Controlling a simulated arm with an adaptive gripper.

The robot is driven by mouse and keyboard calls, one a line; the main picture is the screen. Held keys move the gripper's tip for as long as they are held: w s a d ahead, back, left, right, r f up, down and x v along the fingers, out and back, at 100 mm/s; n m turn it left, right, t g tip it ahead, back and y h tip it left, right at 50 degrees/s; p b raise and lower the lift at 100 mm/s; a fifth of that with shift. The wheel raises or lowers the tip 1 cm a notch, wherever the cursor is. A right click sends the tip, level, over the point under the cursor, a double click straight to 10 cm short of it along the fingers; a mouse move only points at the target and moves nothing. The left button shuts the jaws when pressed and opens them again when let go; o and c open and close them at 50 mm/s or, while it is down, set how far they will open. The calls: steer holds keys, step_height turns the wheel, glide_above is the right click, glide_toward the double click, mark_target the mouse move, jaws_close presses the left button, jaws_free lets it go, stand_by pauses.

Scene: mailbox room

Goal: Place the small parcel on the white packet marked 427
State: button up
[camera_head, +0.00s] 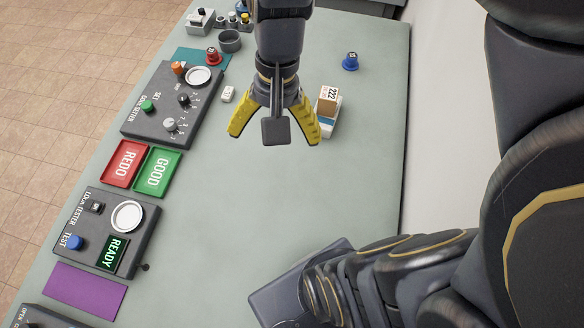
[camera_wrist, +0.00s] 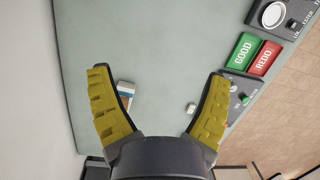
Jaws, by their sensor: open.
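My gripper (camera_head: 273,137) is open and empty above the table, its yellow fingers spread wide; it also shows in the wrist view (camera_wrist: 158,73). A small tan box with a white face marked 222 (camera_head: 328,99) sits on a white and blue block (camera_head: 328,127), just right of my right finger. This stack is partly hidden by the left finger in the wrist view (camera_wrist: 125,93). A small white packet (camera_head: 228,94) lies left of my gripper, with dark marks too small to read. It shows near the right finger in the wrist view (camera_wrist: 191,107). I cannot read 427 anywhere.
A grey control box (camera_head: 150,118), red REDO tray (camera_head: 125,163), green GOOD tray (camera_head: 158,172) and tester (camera_head: 98,218) line the left side. A blue knobbed piece (camera_head: 350,62) stands at the back right. A purple mat (camera_head: 85,290) lies front left. The table's middle is clear.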

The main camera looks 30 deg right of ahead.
steer(key=s+a+r+n+h, duration=0.1)
steer(key=s+a+n+h, duration=0.1)
steer(key=s+n, duration=0.5)
steer(key=shift+s, duration=0.8)
